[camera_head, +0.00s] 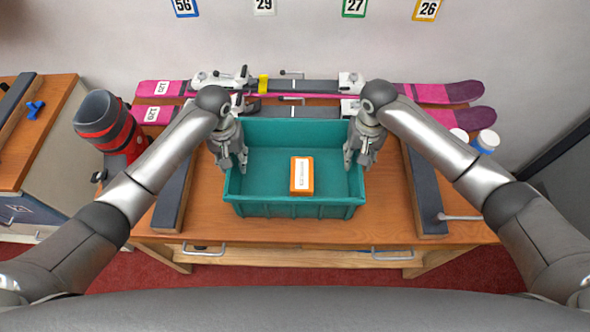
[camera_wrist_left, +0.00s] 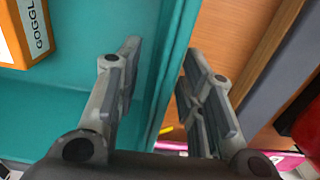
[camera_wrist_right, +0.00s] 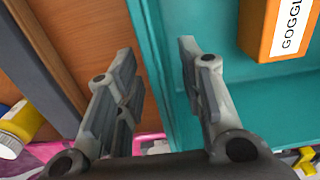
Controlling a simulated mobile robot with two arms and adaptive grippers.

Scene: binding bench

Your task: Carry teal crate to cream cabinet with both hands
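The teal crate (camera_head: 290,211) stands on the wooden bench between my two arms. An orange box (camera_head: 302,176) with a white label lies inside it. My left gripper (camera_head: 234,163) is at the crate's left wall; in the left wrist view its open fingers (camera_wrist_left: 158,95) stand on either side of the teal rim (camera_wrist_left: 180,60), with gaps showing. My right gripper (camera_head: 357,160) is at the right wall; in the right wrist view its open fingers (camera_wrist_right: 160,90) straddle the rim (camera_wrist_right: 150,50), also with gaps. I see no cream cabinet for certain in these views.
Pink skis (camera_head: 440,93) lie in bindings behind the crate. Dark padded bars (camera_head: 172,198) and (camera_head: 425,190) flank it. A red and black ski boot (camera_head: 115,130) stands left, white bottles (camera_head: 486,141) right. Another wooden-topped unit (camera_head: 45,140) is at far left.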

